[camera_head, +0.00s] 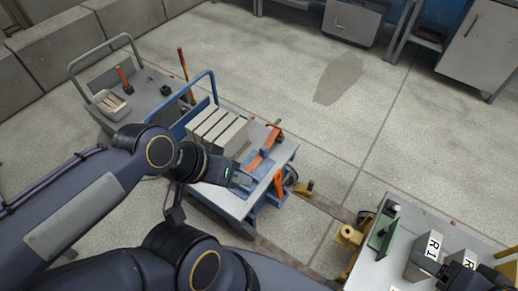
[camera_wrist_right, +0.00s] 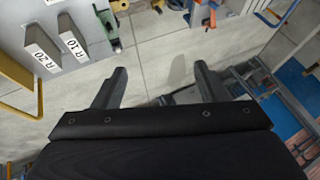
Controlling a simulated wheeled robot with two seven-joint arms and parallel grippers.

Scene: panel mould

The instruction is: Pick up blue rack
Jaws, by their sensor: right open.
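A low blue rack-like piece (camera_head: 262,168) lies on the top of the grey cart (camera_head: 222,203), right of several upright grey panels (camera_head: 217,131). An orange tool (camera_head: 265,148) lies against it. My left gripper (camera_head: 238,178) is over the cart's front side, close to the blue piece. Its fingers are small and dark, so I cannot tell whether they are open or touching anything. My right gripper shows in the right wrist view (camera_wrist_right: 160,86) with its two fingers wide apart and nothing between them, over bare floor.
A second table (camera_head: 400,262) at the lower right holds a green clamp (camera_head: 382,236) and labelled grey blocks (camera_head: 424,256). Another cart (camera_head: 135,98) stands behind at the left. Cabinets (camera_head: 478,48) line the back. Open floor (camera_head: 340,130) lies between.

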